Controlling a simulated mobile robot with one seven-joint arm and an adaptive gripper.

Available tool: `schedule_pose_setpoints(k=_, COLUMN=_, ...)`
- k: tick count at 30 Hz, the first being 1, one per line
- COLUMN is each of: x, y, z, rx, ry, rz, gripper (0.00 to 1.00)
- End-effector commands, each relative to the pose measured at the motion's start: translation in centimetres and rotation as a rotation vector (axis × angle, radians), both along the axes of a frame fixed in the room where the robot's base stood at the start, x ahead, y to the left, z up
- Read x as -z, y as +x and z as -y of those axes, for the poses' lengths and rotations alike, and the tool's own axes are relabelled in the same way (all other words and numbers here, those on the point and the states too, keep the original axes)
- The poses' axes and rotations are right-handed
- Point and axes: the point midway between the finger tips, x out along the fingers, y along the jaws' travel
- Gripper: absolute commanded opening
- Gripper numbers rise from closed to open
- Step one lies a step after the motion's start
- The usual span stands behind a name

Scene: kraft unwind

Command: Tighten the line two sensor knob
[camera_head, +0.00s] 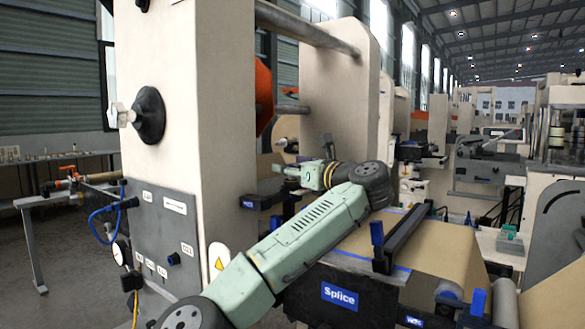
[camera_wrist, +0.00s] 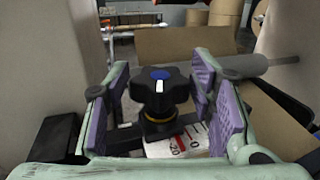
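A black lobed knob (camera_wrist: 160,92) with a blue cap and a white pointer mark is in the middle of the wrist view. A yellow ring shows under it, above a white label plate (camera_wrist: 178,143) with red and dark markings. No line number can be read there. My gripper (camera_wrist: 158,88) is open, with one purple-padded finger on each side of the knob. A gap shows on both sides, so the fingers look apart from it. In the head view my gripper (camera_head: 287,172) is beyond the cream upright, and the knob cannot be made out clearly.
A cream machine upright (camera_head: 160,60) with a big black hub stands at left. A grey control panel (camera_head: 165,235) is below it. In the wrist view a grey roller (camera_wrist: 240,65) passes behind the knob.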

Motion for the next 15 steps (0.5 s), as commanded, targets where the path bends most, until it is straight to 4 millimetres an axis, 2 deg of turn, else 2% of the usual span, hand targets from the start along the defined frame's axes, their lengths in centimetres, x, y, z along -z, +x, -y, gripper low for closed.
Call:
schedule_pose_setpoints(k=2, x=-0.02, y=-0.02, z=0.01, rx=0.000, ry=0.000, rz=0.000, gripper=0.42)
schedule_pose_setpoints(k=15, x=-0.03, y=-0.02, z=0.03, rx=0.000, ry=0.000, rz=0.000, gripper=0.13)
